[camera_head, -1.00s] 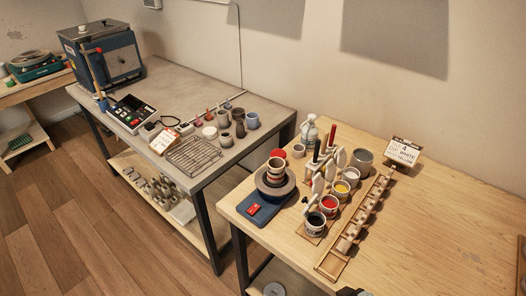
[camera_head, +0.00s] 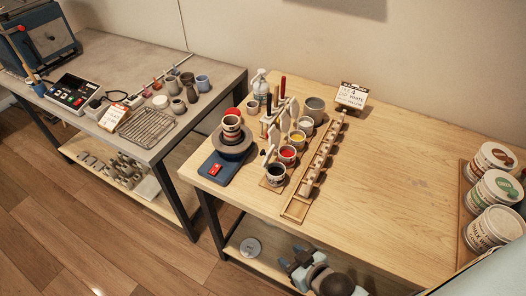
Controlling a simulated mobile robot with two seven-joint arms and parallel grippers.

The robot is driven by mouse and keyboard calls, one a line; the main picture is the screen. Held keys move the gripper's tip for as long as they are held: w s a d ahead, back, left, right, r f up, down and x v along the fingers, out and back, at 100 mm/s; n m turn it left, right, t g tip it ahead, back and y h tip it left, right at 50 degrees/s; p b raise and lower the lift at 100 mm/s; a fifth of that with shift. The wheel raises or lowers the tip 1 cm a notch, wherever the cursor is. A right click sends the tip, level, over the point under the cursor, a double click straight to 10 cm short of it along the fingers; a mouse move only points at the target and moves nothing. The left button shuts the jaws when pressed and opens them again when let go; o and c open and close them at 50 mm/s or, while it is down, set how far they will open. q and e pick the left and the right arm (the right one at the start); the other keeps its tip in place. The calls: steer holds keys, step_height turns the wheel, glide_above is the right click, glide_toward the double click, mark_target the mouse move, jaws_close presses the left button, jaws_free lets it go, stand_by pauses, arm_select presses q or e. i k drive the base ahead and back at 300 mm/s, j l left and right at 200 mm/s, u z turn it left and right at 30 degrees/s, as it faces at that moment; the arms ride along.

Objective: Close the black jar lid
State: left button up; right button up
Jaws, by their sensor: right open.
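The black jar (camera_head: 276,179) stands open at the near end of a row of paint jars, its dark contents showing. A pale upright piece at its back left (camera_head: 266,156) looks like its raised lid. It is small, so I cannot be sure. My right gripper (camera_head: 521,178) shows only as a dark part at the right edge, beside the white tubs and far right of the black jar. It is open; most of it is out of frame. My left gripper is not in view.
Red (camera_head: 288,153), yellow (camera_head: 298,138) and white (camera_head: 306,126) jars stand behind it. A wooden slotted rack (camera_head: 297,208) lies to its right, a turntable on a blue base (camera_head: 214,170) to its left. White tubs (camera_head: 480,230) stand far right. The tabletop between is clear.

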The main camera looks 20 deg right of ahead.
mark_target(268, 155)
steer(key=k+l+z, duration=0.1)
steer(key=k+z, duration=0.25)
steer(key=k, duration=0.25)
steer(key=i+j+z, duration=0.15)
steer(key=z, duration=1.2)
steer(key=i+j, duration=0.1)
steer(key=j, duration=0.3)
steer(key=i+j, duration=0.1)
steer(key=j, duration=0.3)
steer(key=i+j, duration=0.1)
steer(key=j, duration=0.3)
steer(key=i+j, duration=0.1)
steer(key=j, duration=0.3)
steer(key=i+j, duration=0.1)
steer(key=j, duration=0.3)
steer(key=k+j+z, duration=0.1)
steer(key=j+z, duration=0.15)
steer(key=j, duration=0.2)
steer(key=k+j+z, duration=0.1)
steer(key=j+z, duration=0.2)
steer(key=j, duration=0.15)
steer(key=i+l, duration=0.1)
steer(key=l, duration=0.6)
steer(key=i, duration=0.05)
